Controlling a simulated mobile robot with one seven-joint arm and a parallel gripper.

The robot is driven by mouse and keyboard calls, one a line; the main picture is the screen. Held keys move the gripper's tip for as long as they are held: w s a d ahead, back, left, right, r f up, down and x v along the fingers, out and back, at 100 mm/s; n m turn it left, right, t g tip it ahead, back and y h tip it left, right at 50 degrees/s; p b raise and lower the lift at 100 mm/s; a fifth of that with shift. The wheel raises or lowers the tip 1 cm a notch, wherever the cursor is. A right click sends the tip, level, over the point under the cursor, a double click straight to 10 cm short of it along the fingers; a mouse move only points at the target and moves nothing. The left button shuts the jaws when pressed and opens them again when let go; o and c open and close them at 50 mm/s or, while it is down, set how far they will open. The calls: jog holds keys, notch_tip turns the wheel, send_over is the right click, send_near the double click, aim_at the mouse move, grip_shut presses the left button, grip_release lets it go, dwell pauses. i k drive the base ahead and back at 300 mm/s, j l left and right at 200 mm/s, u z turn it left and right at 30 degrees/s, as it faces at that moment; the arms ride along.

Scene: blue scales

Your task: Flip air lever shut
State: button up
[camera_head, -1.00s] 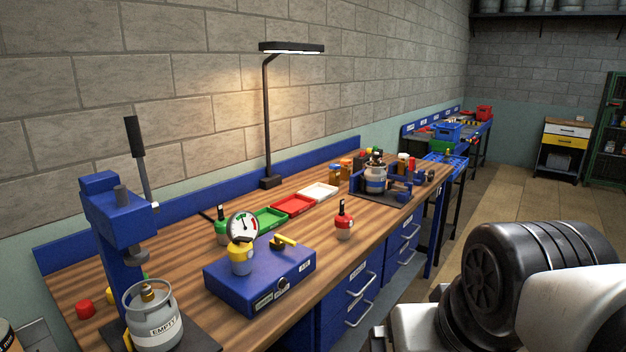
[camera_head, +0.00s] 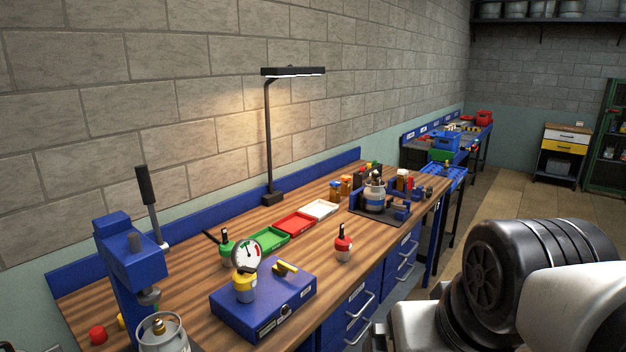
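A blue box (camera_head: 262,306) sits near the front edge of the wooden workbench. On its top are a yellow lever (camera_head: 286,268) and a yellow fitting (camera_head: 244,287) with a round white gauge (camera_head: 246,255) above it. The lever lies roughly flat across the box top; the label on the front face is too small to read. My gripper is not in view. Only black and white parts of my own arm show at the lower right, apart from the bench.
A blue press (camera_head: 130,262) with a grey canister (camera_head: 163,334) stands at left. Green (camera_head: 266,239), red (camera_head: 295,223) and white (camera_head: 320,209) trays lie behind the box. A red bottle (camera_head: 343,246) stands to its right. A lamp (camera_head: 270,140) rises behind.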

aim_at(280, 263)
jog(key=k+l+u, duration=0.1)
jog(key=u, duration=0.25)
jog(key=k+u, duration=0.4)
jog(key=i+j, duration=0.05)
jog(key=i, duration=0.05)
